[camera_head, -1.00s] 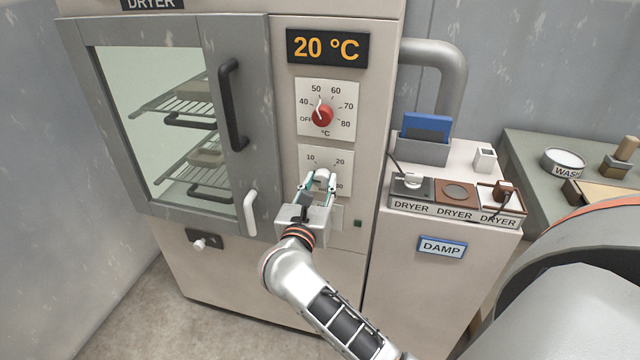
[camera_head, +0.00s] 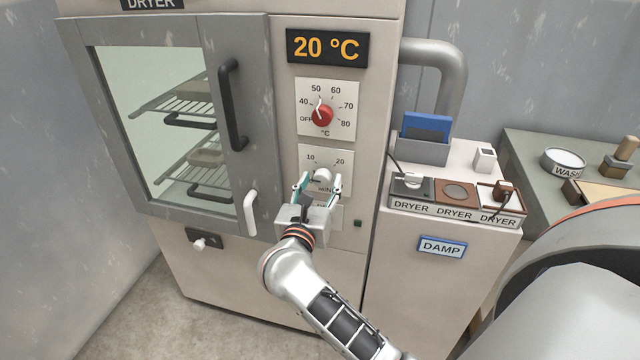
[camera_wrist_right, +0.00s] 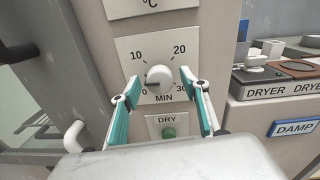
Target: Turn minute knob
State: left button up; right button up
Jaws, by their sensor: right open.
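The minute knob (camera_head: 323,176) is a white round dial on a pale plate (camera_head: 311,157) on the dryer's front, below the red temperature knob. In the right wrist view the minute knob (camera_wrist_right: 160,76) has a dark pointer mark directed left and slightly down, near the 0 of its 0 to 30 scale. My right gripper (camera_head: 317,182) is open in front of the knob. In the right wrist view its fingertips (camera_wrist_right: 160,86) stand apart on either side of the knob's lower part, with visible gaps. My left gripper is not in view.
The red temperature knob (camera_head: 322,115) sits above, under a display (camera_head: 327,47) reading 20 °C. A green DRY button (camera_wrist_right: 168,132) is below the minute plate. The dryer door's black handle (camera_head: 233,105) and a white lever (camera_head: 251,212) are to the left.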

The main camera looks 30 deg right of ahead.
jog(key=v, duration=1.2)
